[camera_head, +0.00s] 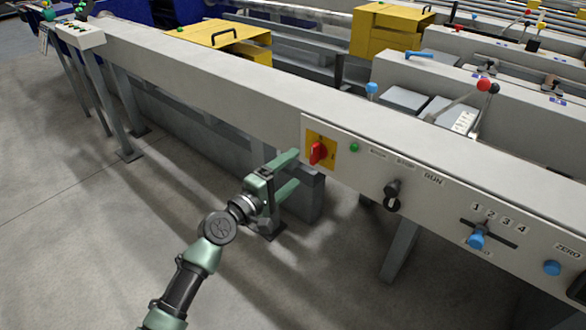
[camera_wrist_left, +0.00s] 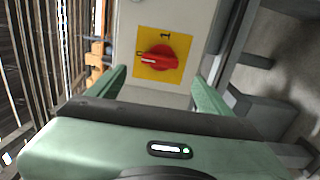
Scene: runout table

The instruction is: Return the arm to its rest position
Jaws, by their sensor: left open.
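My left gripper (camera_head: 289,174) is open and empty in the head view, with its green fingers pointing at the left end of the control panel (camera_head: 365,168). A red rotary switch (camera_head: 317,153) on a yellow plate sits just beyond the fingertips. In the left wrist view, the red switch (camera_wrist_left: 160,58) lies between and ahead of the two spread fingers of the left gripper (camera_wrist_left: 160,82), with no contact visible. My right gripper is not in view.
The panel also carries a green button (camera_head: 354,147), a black selector (camera_head: 392,190), a blue-knobbed slider (camera_head: 477,239) and a blue knob (camera_head: 552,268). The long grey table beam (camera_head: 200,80) runs to the back left. The concrete floor (camera_head: 90,220) at left is clear.

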